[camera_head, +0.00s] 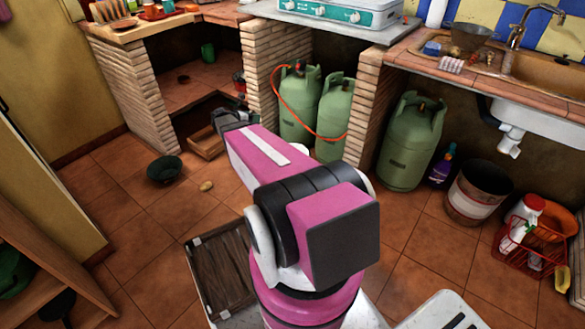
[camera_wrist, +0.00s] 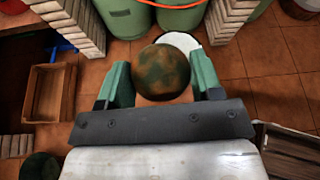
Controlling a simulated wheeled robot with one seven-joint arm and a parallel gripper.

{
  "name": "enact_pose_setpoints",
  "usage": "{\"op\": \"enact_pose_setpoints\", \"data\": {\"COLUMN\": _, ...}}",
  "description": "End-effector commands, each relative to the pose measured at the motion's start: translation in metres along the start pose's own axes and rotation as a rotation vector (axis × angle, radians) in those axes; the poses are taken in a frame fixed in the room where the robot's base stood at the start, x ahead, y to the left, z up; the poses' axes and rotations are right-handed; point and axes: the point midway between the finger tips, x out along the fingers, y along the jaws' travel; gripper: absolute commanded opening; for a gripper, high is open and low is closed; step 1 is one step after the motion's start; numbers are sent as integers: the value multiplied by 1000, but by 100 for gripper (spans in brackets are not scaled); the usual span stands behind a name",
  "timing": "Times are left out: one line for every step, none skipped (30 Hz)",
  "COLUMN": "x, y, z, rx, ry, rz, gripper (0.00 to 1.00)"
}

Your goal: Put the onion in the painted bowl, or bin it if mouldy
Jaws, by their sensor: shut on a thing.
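My gripper (camera_wrist: 161,78) is shut on a round thing, which looks like the onion (camera_wrist: 163,72). Its skin is mottled dark green and brown, like mould, in the wrist view. The green fingers stand on either side of it. In the head view my gripper (camera_head: 236,119) is partly hidden behind my pink arm, and the onion cannot be made out. A dark green bowl (camera_head: 164,169) stands on the floor at left; I cannot tell whether it is painted. A bin-like bucket (camera_head: 478,192), dark with a pale band, stands at right.
Green gas cylinders (camera_head: 412,142) stand between brick pillars (camera_head: 136,92). A wooden box (camera_wrist: 48,92) lies left of my gripper. A small tan lump (camera_head: 206,186) lies near the bowl. A wooden crate (camera_head: 224,272) and red basket (camera_head: 531,239) are nearby. Left floor tiles are mostly clear.

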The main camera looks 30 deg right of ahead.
Motion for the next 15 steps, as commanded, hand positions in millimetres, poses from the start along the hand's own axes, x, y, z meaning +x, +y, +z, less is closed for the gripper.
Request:
{"op": "enact_pose_setpoints", "data": {"x": 30, "y": 7, "z": -11, "rx": 6, "ry": 4, "rz": -26, "gripper": 35}}
{"op": "enact_pose_setpoints", "data": {"x": 45, "y": 7, "z": -17, "rx": 12, "ry": 6, "rz": -39, "gripper": 35}}
{"op": "enact_pose_setpoints", "data": {"x": 63, "y": 6, "z": -26, "rx": 19, "ry": 9, "rz": -56, "gripper": 35}}
{"op": "enact_pose_setpoints", "data": {"x": 78, "y": 6, "z": -32, "rx": 25, "ry": 11, "rz": -70, "gripper": 35}}
{"op": "enact_pose_setpoints", "data": {"x": 91, "y": 5, "z": -38, "rx": 31, "ry": 13, "rz": -82, "gripper": 35}}
{"op": "enact_pose_setpoints", "data": {"x": 110, "y": 3, "z": -47, "rx": 37, "ry": 16, "rz": -100, "gripper": 35}}
{"op": "enact_pose_setpoints", "data": {"x": 124, "y": 2, "z": -53, "rx": 43, "ry": 17, "rz": -112, "gripper": 35}}
{"op": "enact_pose_setpoints", "data": {"x": 137, "y": 0, "z": -60, "rx": 48, "ry": 18, "rz": -124, "gripper": 35}}
{"op": "enact_pose_setpoints", "data": {"x": 156, "y": -3, "z": -70, "rx": 54, "ry": 21, "rz": -141, "gripper": 35}}
{"op": "enact_pose_setpoints", "data": {"x": 168, "y": -4, "z": -76, "rx": 60, "ry": 23, "rz": -153, "gripper": 35}}
{"op": "enact_pose_setpoints", "data": {"x": 182, "y": -7, "z": -84, "rx": 65, "ry": 25, "rz": -165, "gripper": 35}}
{"op": "enact_pose_setpoints", "data": {"x": 199, "y": -11, "z": -93, "rx": 71, "ry": 28, "rz": -180, "gripper": 35}}
{"op": "enact_pose_setpoints", "data": {"x": 210, "y": -13, "z": -100, "rx": 77, "ry": 29, "rz": -191, "gripper": 35}}
{"op": "enact_pose_setpoints", "data": {"x": 222, "y": -16, "z": -106, "rx": 81, "ry": 30, "rz": -202, "gripper": 35}}
{"op": "enact_pose_setpoints", "data": {"x": 236, "y": -20, "z": -115, "rx": 86, "ry": 32, "rz": -214, "gripper": 35}}
